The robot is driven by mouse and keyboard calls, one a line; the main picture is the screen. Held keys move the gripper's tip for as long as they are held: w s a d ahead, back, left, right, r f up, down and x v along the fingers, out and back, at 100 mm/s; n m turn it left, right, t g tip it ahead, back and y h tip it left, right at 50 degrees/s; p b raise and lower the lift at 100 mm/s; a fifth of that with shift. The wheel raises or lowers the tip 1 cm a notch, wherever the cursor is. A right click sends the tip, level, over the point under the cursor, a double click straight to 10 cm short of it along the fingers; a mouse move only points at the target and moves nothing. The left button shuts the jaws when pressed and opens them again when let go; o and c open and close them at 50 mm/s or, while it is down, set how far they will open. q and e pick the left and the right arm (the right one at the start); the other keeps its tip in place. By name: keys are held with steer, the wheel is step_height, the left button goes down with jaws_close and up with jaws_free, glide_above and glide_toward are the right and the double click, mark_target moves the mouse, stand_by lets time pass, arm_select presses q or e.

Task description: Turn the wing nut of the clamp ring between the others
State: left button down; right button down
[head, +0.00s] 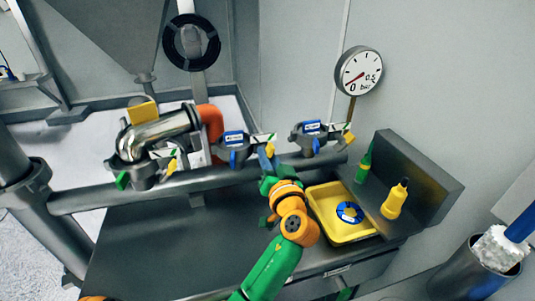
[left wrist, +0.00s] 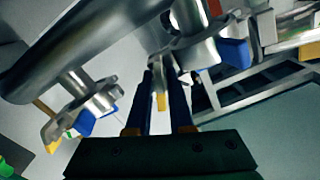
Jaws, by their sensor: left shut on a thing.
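Three clamp rings sit in a row along a grey pipe (head: 200,180): a left one (head: 143,172), a middle one (head: 238,148) and a right one (head: 306,138). The yellow wing nut (head: 270,150) of the middle ring is at its right side, partly hidden by my left gripper (head: 266,163). In the left wrist view, its yellow end (left wrist: 161,102) shows between the two dark blue fingers of my left gripper (left wrist: 165,95), which is shut on it. Another clamp ring (left wrist: 85,112) with a yellow-tipped part shows at left there. My right gripper is out of view.
A yellow tray (head: 325,207) holding a blue ring (head: 349,212) lies right of my arm. A yellow bottle (head: 395,200) and a green bottle (head: 364,165) stand beyond it. A pressure gauge (head: 359,73) is above. The dark bench top (head: 160,245) at left is clear.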

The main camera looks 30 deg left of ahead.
arm_select(q)
steer(key=shift+m+p, duration=0.5)
steer(key=shift+m, duration=1.5)
steer(key=c, duration=0.9)
jaws_free()
steer(key=shift+c, duration=0.2)
